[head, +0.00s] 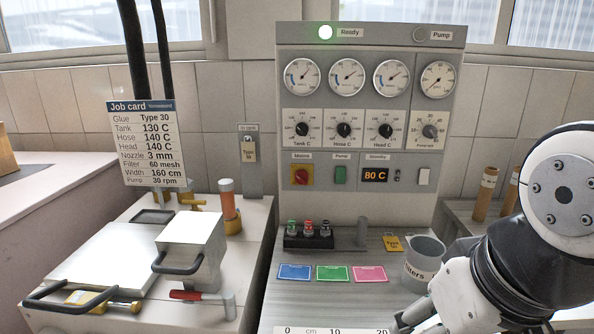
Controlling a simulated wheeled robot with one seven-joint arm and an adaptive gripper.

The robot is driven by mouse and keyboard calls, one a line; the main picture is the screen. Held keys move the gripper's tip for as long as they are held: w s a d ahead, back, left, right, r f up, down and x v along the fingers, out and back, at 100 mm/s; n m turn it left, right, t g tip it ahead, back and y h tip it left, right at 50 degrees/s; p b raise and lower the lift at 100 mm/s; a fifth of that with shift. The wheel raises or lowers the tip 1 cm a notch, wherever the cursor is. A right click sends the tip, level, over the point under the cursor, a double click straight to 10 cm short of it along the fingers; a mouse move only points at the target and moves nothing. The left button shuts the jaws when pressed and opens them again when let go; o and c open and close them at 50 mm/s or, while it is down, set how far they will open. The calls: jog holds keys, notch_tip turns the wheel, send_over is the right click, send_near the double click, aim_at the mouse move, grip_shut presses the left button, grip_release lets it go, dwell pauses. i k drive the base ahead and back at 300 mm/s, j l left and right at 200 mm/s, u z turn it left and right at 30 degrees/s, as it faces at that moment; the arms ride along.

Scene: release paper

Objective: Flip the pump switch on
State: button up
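The pump switch (340,175) is a small green rocker under a Pump label on the grey control panel (300,205). Whether it is tipped on or off is too small to tell. The Pump lamp (419,34) at the panel's top right looks grey and unlit. The Ready lamp (325,32) glows green. My gripper (416,318) is at the bottom edge, right of centre, low in front of the panel and well apart from the switch. It is partly cut off by the frame, and its opening is not clear.
The red Mains knob (301,175) is left of the pump switch; the 80 C display (375,175) is right. A Filters cup (424,262) stands beside my arm. Coloured cards (332,273) and a rack of nozzles (308,238) lie below the panel. The space before the switch looks clear.

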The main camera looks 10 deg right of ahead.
aim_at(340, 171)
jog(key=i+j+u, duration=0.45)
jog(key=u, duration=0.25)
